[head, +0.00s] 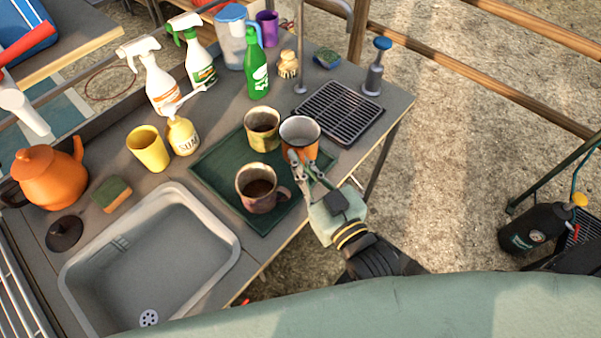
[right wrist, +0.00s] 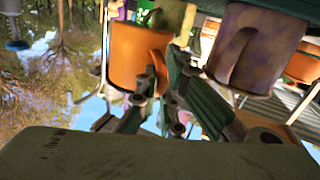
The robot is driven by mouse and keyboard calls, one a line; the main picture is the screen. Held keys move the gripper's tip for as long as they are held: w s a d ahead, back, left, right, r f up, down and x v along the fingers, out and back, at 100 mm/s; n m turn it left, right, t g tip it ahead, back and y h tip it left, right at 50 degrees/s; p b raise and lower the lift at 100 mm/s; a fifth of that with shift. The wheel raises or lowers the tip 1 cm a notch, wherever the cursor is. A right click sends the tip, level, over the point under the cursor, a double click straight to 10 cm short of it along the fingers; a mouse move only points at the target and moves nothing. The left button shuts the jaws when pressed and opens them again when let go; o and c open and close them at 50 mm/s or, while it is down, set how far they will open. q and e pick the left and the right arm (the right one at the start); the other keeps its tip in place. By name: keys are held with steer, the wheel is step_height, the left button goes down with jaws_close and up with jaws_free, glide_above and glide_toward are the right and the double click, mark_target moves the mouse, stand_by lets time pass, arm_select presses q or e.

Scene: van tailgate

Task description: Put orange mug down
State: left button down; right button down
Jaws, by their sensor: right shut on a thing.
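In the right wrist view the orange mug (right wrist: 136,55) shows between and beyond the fingers (right wrist: 160,95); that picture is upside down. I cannot tell whether the mug touches the tray. A mottled mug with dark liquid (head: 257,188) and a yellowish mug (head: 262,129) stand on the tray close by. My left gripper is not in view.
A grey sink (head: 150,262) lies left of the tray. A black drain grid (head: 340,111) is just beyond the orange mug. A yellow cup (head: 148,148), a soap bottle (head: 182,136) and a green bottle (head: 255,72) stand behind. The counter's edge runs along the right.

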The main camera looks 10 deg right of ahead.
steer(key=shift+w+a+f, duration=0.15)
steer(key=shift+w, duration=0.05)
steer(key=shift+f, duration=1.95)
steer(key=shift+f, duration=0.15)
steer(key=c, duration=1.9)
jaws_free()
steer(key=shift+s, duration=0.2)
steer(key=b+v, duration=0.2)
steer(key=v, duration=0.9)
steer(key=shift+s, duration=0.3)
steer(key=shift+d, duration=0.2)
